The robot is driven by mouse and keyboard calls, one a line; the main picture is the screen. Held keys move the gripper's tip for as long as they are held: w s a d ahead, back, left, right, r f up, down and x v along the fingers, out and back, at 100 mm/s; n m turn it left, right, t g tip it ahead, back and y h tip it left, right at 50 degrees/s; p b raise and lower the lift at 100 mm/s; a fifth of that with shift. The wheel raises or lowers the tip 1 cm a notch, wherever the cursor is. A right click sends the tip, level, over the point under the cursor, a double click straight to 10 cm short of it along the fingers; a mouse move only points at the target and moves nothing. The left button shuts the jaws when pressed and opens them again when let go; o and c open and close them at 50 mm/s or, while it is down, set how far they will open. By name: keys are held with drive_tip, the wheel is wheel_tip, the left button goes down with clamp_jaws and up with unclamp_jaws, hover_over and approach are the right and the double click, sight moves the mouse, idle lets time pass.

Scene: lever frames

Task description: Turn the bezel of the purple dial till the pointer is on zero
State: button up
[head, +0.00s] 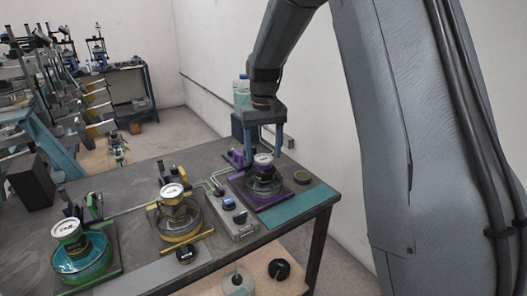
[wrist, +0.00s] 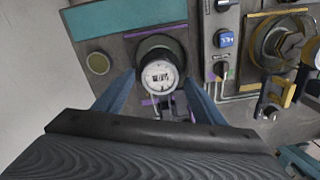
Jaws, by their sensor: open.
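The purple dial (head: 263,159) stands on a purple-edged base at the right end of the table, with a round white face on top. In the wrist view the dial face (wrist: 159,78) shows between my fingers, with small dark marks near its middle; the pointer's reading is too small to tell. My gripper (head: 263,143) is open, pointing down over the dial, with one blue finger on each side of it. I cannot tell whether the fingers touch the bezel.
A yellow dial (head: 171,193) and a green dial (head: 68,232) stand to the left on the table. A grey control box (head: 232,215) with knobs sits just left of the purple base. A small round dark green disc (head: 302,177) lies to the right. A teal strip (head: 300,205) runs along the front edge.

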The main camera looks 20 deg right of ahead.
sight(264, 158)
wheel_tip(264, 158, up, 8)
drive_tip(key=b, duration=0.2)
drive_tip(key=shift+s+f, duration=0.1)
drive_tip(key=shift+f, duration=0.05)
